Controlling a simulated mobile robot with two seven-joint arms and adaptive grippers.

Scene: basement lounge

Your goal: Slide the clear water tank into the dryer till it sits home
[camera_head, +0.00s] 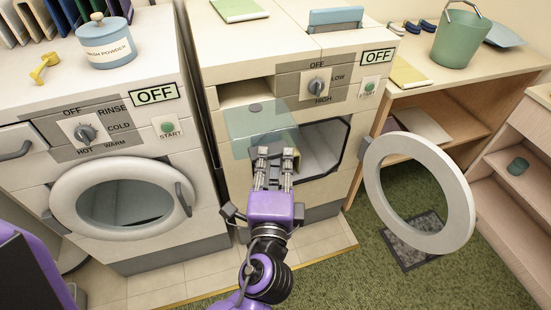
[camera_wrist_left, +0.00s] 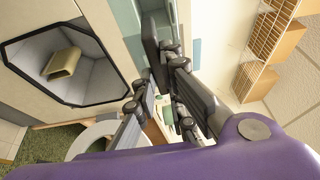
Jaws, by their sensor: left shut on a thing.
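The clear water tank (camera_head: 240,125) is a pale blue, see-through box in front of the dryer (camera_head: 225,185), in the head view. It overlaps the lower part of the open slot (camera_head: 240,90) at the dryer's upper left and the panel below it. I cannot tell whether any of it is inside the slot. My left gripper (camera_head: 275,155) is shut on the tank's near, lower right side. In the left wrist view the left gripper's fingers (camera_wrist_left: 160,88) show close up, with pale blue beside them. My right gripper is not in view.
The dryer's round door (camera_head: 456,190) stands open to the right, beside the open drum (camera_head: 322,150). A tan object (camera_wrist_left: 63,63) lies in the drum. The washer (camera_head: 170,215) stands at left with its door shut. A green bucket (camera_head: 457,40) stands on the right counter.

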